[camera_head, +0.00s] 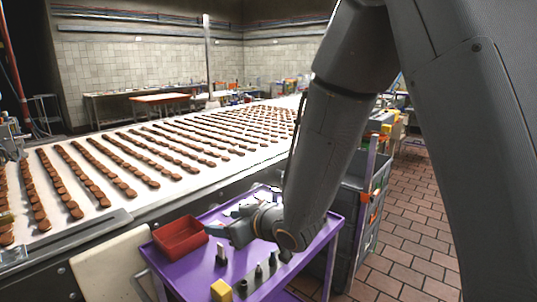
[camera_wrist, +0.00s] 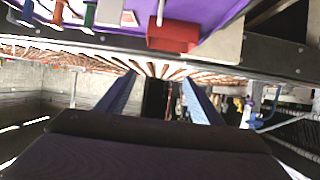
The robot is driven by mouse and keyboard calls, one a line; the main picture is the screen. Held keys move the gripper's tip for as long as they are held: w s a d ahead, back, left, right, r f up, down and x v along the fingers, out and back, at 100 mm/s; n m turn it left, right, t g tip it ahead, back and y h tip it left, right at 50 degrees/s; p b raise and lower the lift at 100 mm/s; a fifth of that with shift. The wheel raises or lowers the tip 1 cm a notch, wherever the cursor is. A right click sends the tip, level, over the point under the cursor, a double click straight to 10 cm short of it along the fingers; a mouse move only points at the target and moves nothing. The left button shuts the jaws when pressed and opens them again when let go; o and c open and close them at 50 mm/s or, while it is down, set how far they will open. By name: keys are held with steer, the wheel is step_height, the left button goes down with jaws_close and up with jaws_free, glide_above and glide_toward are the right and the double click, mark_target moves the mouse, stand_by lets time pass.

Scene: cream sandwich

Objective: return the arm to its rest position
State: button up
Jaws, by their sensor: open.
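My arm reaches down from the upper right in the head view. My gripper (camera_head: 222,231) is low over the purple cart (camera_head: 185,270), just right of the red tray (camera_head: 180,238). In the wrist view my gripper (camera_wrist: 158,84) shows two blue fingers spread apart with nothing between them. That view looks upside down, with the red tray (camera_wrist: 172,36) and the purple cart top (camera_wrist: 205,9) along its upper edge. The forearm hides part of the cart in the head view.
A white conveyor (camera_head: 120,212) with rows of brown biscuits runs behind the cart. Small dark holders and a yellow block (camera_head: 221,291) stand on the cart's front. Grey crates (camera_head: 352,225) stand to the right. Brick floor (camera_head: 410,245) is open beyond them.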

steer(key=d+f+m+g+h+b, duration=0.15)
steer(key=d+f+h, duration=0.25)
steer(key=d, duration=0.5)
steer(key=d+f+m+h+b, duration=0.3)
steer(key=d+f, duration=0.2)
steer(key=d, duration=0.5)
steer(key=s+d+f+m+g+h+b, duration=0.1)
steer(key=s+d+f+m+g+b, duration=0.1)
steer(key=s+d, duration=0.3)
steer(key=s+d+f+m+g+h+b, duration=0.1)
steer(key=s+d+f+m+g+b, duration=0.2)
steer(key=s, duration=0.9)
steer(key=d+g, duration=0.2)
steer(key=d, duration=0.1)
steer(key=shift+s+d+h, duration=0.15)
steer(key=shift+s+h, duration=0.1)
steer(key=shift+h, duration=0.05)
